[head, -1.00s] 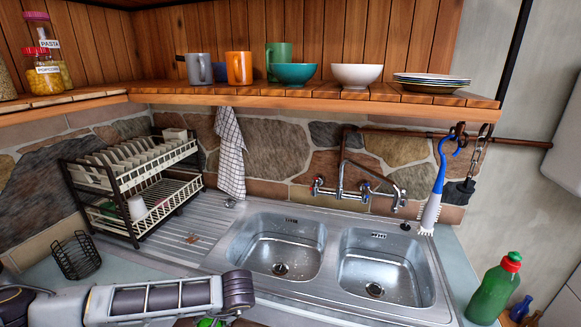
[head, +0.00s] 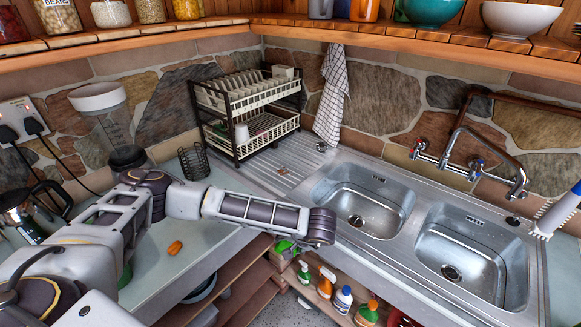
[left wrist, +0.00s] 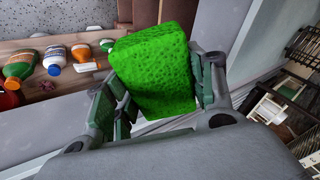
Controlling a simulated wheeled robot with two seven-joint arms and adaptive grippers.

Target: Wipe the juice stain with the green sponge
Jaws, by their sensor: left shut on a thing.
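The bright green sponge (left wrist: 150,68) is held between the two fingers of my left gripper (left wrist: 163,92) in the left wrist view. In the head view a bit of the sponge (head: 284,246) shows below my left wrist, mostly hidden by the arm. My left gripper is off the front edge of the counter, above the open shelf below. My right gripper is not in view.
The double sink (head: 365,205) is right of the drainboard. A dish rack (head: 245,112) and a black wire basket (head: 194,162) stand behind. Several bottles (head: 343,298) stand on the shelf below. A blender (head: 110,120) is at the left.

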